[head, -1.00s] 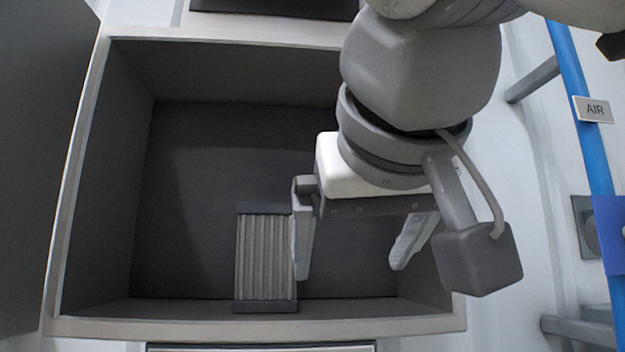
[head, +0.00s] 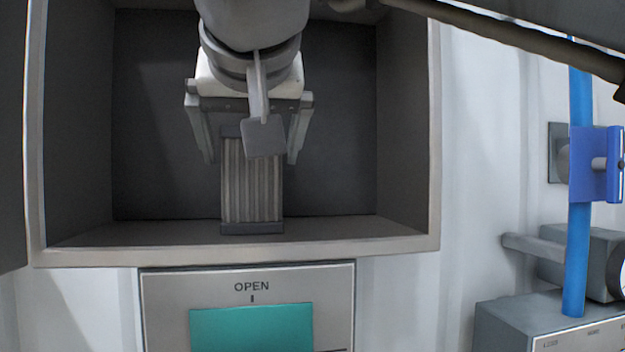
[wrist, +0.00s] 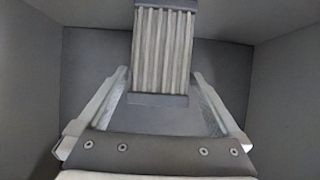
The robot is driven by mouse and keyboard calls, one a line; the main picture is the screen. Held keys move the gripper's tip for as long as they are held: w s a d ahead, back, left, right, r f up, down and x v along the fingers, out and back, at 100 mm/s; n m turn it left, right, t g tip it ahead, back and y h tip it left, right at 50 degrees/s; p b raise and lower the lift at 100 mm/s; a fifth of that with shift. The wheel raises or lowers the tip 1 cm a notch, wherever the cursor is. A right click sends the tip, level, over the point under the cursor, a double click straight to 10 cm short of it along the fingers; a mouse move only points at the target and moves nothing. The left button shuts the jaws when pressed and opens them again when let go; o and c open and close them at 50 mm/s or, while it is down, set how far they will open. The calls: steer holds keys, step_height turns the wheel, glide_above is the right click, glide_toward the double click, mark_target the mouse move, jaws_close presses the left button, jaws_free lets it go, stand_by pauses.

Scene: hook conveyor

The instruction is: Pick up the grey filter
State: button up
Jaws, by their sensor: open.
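The grey filter (head: 251,190) is a pleated block with dark end caps. It stands upright on the floor of an open box, near the front edge. My gripper (head: 250,160) is open inside the box, with one finger to the left and one to the right of the filter's upper part. The camera on my wrist hides part of the filter's top in the head view. In the wrist view the filter (wrist: 163,52) lies ahead, centred between the open fingers (wrist: 160,75). No contact between finger and filter shows.
The box (head: 340,250) has side walls close around my gripper and a front lip below. Under it is a panel (head: 252,287) marked OPEN with a teal area. At the right are a blue pipe (head: 580,250), a blue valve handle (head: 597,165) and a grey unit (head: 550,320).

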mark_target(250, 166)
steer(key=shift+r+p+x, duration=0.2)
steer(key=shift+p+x, duration=0.25)
steer(key=shift+x, duration=1.05)
steer(key=shift+r+p+x, duration=0.2)
steer(key=shift+p+x, duration=0.2)
steer(key=shift+x, duration=1.1)
steer(key=shift+w, duration=0.2)
steer(key=shift+a, duration=0.1)
steer(key=c, duration=1.2)
